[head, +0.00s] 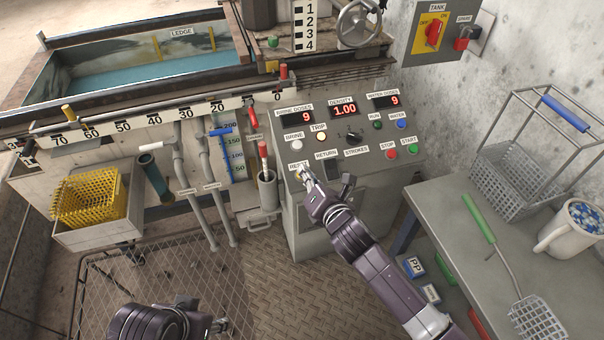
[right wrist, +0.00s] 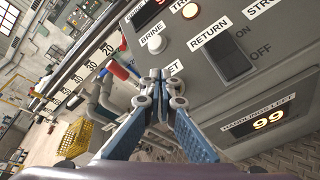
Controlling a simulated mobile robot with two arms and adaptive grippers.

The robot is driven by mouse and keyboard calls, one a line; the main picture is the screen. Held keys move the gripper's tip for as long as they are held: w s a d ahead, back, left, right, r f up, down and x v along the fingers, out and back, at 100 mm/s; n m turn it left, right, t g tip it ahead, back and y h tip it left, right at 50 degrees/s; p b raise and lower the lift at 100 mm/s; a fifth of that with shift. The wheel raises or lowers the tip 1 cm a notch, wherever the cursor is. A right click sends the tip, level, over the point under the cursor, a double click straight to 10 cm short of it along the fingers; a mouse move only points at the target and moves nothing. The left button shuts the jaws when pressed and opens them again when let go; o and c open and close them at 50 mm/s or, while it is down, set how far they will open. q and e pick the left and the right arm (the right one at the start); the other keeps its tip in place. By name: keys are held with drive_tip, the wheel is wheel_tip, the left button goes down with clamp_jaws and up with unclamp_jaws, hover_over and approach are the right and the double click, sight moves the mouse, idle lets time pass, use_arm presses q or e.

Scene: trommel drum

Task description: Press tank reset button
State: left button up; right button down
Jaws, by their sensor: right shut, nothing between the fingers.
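The grey control panel (head: 352,140) carries a RESET label (head: 298,165) on its lower left, below the white BRINE button (head: 296,145). My right gripper (head: 303,174) is shut and empty, its tips at the panel face just under the RESET label. In the right wrist view the closed fingertips (right wrist: 160,76) cover most of that label, leaving only "ET" (right wrist: 176,68) showing. The reset button itself is hidden behind the fingers; I cannot tell whether they touch it. My left gripper (head: 219,325) is low at the bottom edge, mostly hidden by its own wrist.
The RETURN switch (right wrist: 222,52) is close right of the fingers. A red-handled tool stands in a grey cup (head: 267,188) left of the panel. A grey side table (head: 470,240) with a wire basket (head: 510,180) and mug (head: 570,238) is at right. The TANK switch (head: 433,33) is on the wall.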

idle(0.3)
drive_tip(key=shift+w+a+f, duration=0.1)
drive_tip(key=shift+w+f, duration=0.1)
drive_tip(key=shift+f, duration=0.15)
use_arm(q)
drive_tip(key=shift+w+d+r+t, duration=0.15)
drive_tip(key=shift+w+d+t, duration=0.15)
drive_tip(key=shift+w, duration=0.4)
drive_tip(key=shift+w+d+r+t, duration=0.15)
drive_tip(key=shift+w+t, duration=0.15)
drive_tip(key=shift+w, duration=0.35)
use_arm(e)
drive_tip(key=shift+w+f, duration=0.2)
drive_tip(key=shift+f, duration=0.2)
idle(1.0)
drive_tip(key=shift+s+r+p, duration=0.35)
drive_tip(key=shift+r+p, duration=0.4)
drive_tip(key=shift+p, duration=0.1)
use_arm(q)
drive_tip(key=s, duration=0.1)
drive_tip(key=s+a+r+g, duration=0.1)
drive_tip(key=shift+s, duration=0.35)
